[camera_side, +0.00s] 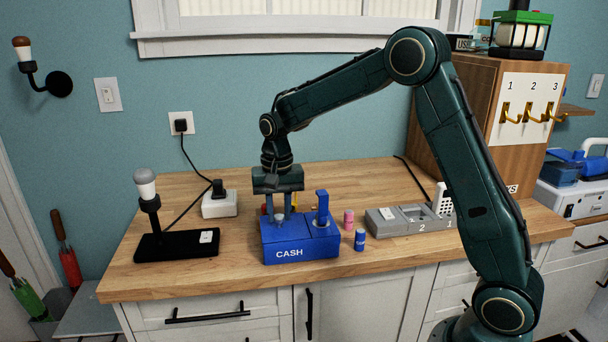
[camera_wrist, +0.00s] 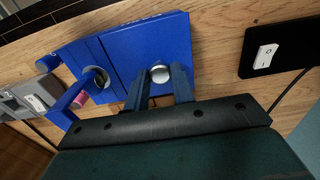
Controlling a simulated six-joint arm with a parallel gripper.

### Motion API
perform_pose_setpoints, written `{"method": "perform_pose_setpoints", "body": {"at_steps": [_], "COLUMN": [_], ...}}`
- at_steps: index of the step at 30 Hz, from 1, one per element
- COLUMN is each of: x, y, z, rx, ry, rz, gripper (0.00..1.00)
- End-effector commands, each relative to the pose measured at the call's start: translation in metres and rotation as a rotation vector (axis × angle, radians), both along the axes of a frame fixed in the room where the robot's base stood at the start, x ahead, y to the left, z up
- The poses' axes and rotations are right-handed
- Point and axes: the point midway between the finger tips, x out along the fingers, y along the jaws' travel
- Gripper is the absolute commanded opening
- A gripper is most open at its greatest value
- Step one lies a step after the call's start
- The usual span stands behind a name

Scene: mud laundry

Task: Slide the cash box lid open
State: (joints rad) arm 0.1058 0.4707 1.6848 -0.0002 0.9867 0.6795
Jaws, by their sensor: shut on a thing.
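The blue cash box (camera_side: 290,253), labelled CASH, sits near the front edge of the wooden counter. Its lid panel (camera_wrist: 125,52) covers the right part of the box in the wrist view and carries a round silver knob (camera_wrist: 160,73). My gripper (camera_side: 279,216) points down over the left part of the box. In the wrist view the fingers of my gripper (camera_wrist: 159,87) are on either side of the knob, shut on it. Beside the lid panel is a section with a round opening (camera_wrist: 97,79) and an upright blue post (camera_side: 322,202). The box's inside is hidden.
A pink cylinder (camera_side: 348,220) and a blue cylinder (camera_side: 360,240) stand just right of the box. A grey numbered tray (camera_side: 390,222) lies beyond them. A black lamp base (camera_side: 177,245) and a white plug block (camera_side: 219,205) are to the left.

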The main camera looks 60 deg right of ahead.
Motion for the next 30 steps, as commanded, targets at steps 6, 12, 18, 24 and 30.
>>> {"method": "perform_pose_setpoints", "body": {"at_steps": [6,12,18,24,30], "x": [0.001,0.003,0.006,0.009,0.011], "y": [0.000,0.002,0.005,0.007,0.010], "z": [0.000,0.001,0.001,0.001,0.001], "rx": [-0.001,-0.001,-0.001,0.000,-0.001], "ry": [-0.001,-0.002,-0.004,-0.004,-0.005], "rz": [-0.001,-0.001,-0.001,0.000,0.000], "gripper": [0.00,0.00,0.00,0.00,0.00]}}
